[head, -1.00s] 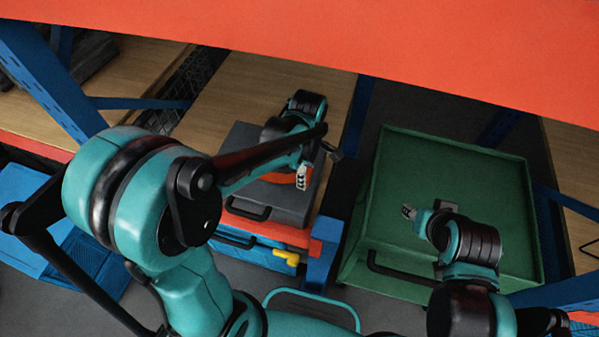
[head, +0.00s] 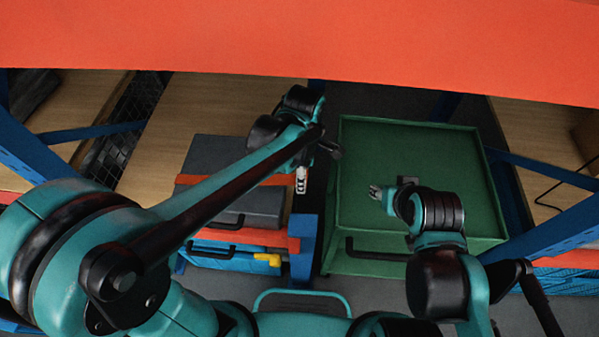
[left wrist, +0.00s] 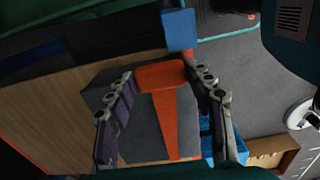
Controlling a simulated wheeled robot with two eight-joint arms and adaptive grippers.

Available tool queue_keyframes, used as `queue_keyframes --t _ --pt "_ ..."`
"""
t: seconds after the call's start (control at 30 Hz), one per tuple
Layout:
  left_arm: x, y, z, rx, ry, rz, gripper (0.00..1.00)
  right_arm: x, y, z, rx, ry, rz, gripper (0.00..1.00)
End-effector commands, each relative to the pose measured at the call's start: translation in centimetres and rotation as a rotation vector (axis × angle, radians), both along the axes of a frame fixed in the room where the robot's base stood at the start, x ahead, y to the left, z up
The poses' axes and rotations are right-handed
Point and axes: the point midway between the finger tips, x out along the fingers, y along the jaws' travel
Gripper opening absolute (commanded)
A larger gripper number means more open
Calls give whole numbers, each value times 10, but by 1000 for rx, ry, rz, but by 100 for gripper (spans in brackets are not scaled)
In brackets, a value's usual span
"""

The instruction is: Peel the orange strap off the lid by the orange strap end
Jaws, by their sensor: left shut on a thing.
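The orange strap (head: 195,180) runs across the dark grey lid (head: 235,200) at left of centre in the head view. My left gripper (head: 301,182) is by the lid's right edge, over the strap's right end. In the left wrist view the orange strap end (left wrist: 161,75) is a wide tab between the fingers of my left gripper (left wrist: 165,85), which is shut on it. The strap (left wrist: 172,130) runs from it over the grey lid (left wrist: 140,130). My left arm hides part of the lid in the head view. My right gripper (head: 376,192) is above the green cart; its finger gap is unclear.
The green cart (head: 410,140) has a bare top at the right. A blue post (head: 303,245) stands beside the case below the lid. An orange beam (head: 300,45) crosses the top of the view, and wooden shelf boards (head: 210,110) lie behind.

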Motion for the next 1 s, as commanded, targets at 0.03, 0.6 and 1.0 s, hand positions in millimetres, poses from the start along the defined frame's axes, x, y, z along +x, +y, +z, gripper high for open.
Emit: queue_keyframes --t 0.03,0.6,1.0 --pt "-1 -5 2 -13 1 -5 25 0 0 1 0 0 0 40" --pt "0 4 17 -13 1 -5 25 0 0 14 0 0 0 40" --pt "0 12 27 -13 2 -4 25 0 0 22 0 0 0 40"
